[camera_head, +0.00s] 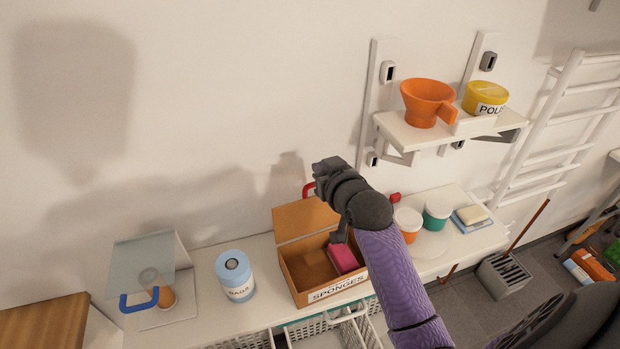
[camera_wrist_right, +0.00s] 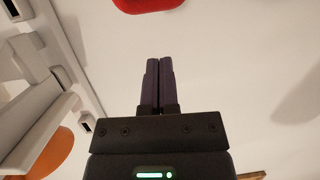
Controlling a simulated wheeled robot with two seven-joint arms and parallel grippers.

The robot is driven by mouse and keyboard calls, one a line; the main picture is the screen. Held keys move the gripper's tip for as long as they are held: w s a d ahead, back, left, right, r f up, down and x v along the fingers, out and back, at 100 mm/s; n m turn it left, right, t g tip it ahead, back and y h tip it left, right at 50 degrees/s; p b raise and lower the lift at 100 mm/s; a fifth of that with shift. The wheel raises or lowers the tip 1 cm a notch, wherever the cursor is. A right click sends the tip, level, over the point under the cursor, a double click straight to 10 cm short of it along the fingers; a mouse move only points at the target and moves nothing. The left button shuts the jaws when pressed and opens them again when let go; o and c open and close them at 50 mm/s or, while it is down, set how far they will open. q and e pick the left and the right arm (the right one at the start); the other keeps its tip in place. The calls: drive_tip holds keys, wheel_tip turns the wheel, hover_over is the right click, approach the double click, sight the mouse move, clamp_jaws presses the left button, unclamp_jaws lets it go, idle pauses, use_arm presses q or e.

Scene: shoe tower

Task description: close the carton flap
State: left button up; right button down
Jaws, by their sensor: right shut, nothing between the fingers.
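The brown carton (camera_head: 292,280), labelled SPONGES, stands on the white counter in the head view. Its flap (camera_head: 305,220) stands up, open, along the back edge. A pink sponge (camera_head: 343,258) lies inside at the right. My right gripper (camera_head: 322,172) is above and behind the carton, near the wall and above the flap; no contact with the flap shows. In the right wrist view its dark purple fingers (camera_wrist_right: 159,82) are together and empty. My right forearm passes over the carton's right side and hides part of it. My left gripper is not in view.
A red item (camera_head: 308,188) shows behind the flap. Orange and teal tubs (camera_head: 437,214) stand right.

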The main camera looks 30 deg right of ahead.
drive_tip(key=w+f, duration=0.2)
drive_tip(key=f, duration=0.1)
drive_tip(key=shift+w+d+f+b, duration=0.15)
drive_tip(key=shift+d+f+b, duration=0.05)
drive_tip(key=shift+f+b, duration=0.15)
drive_tip(key=shift+f, duration=0.15)
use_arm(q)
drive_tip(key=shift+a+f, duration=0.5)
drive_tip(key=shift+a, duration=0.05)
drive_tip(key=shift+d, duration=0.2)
